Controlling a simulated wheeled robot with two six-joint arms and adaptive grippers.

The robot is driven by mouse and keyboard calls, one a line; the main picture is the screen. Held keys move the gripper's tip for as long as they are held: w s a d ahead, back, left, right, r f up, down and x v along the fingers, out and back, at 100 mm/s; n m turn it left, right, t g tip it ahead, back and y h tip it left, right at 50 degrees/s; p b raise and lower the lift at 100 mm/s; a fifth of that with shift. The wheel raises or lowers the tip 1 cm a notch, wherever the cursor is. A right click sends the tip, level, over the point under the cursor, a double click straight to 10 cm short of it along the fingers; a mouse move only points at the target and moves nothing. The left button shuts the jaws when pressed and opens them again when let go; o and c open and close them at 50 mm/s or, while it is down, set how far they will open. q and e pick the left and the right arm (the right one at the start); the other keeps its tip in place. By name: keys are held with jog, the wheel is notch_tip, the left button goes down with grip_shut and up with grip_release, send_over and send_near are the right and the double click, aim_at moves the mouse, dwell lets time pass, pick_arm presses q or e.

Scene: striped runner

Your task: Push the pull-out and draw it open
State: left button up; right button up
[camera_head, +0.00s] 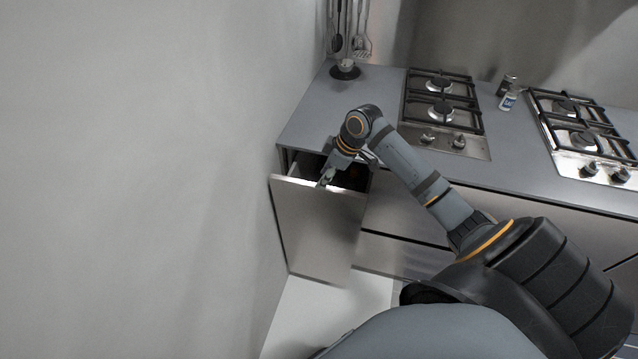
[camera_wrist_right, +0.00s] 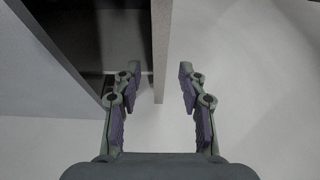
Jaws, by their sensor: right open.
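The pull-out (camera_head: 315,232) is under the left end of the counter, beside the wall. It stands partly open, with a dark gap behind its tall grey front panel. My right gripper (camera_head: 327,177) is at the top edge of that panel. In the right wrist view the panel (camera_wrist_right: 161,40) shows as an upright grey strip between the two fingers of my right gripper (camera_wrist_right: 159,76). The fingers are open, with a gap on each side of the panel. The inside of the pull-out is mostly hidden by my right arm. My left gripper is not in view.
The grey counter (camera_head: 372,92) carries two gas hobs (camera_head: 440,108) (camera_head: 580,125), small shakers (camera_head: 508,100) and a utensil stand (camera_head: 345,70). A plain wall (camera_head: 140,180) runs close along the left of the pull-out. Pale floor (camera_head: 320,315) lies clear before the panel.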

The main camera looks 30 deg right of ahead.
aim_at(332, 196)
jog(key=x, duration=0.5)
grip_shut()
dwell(0.3)
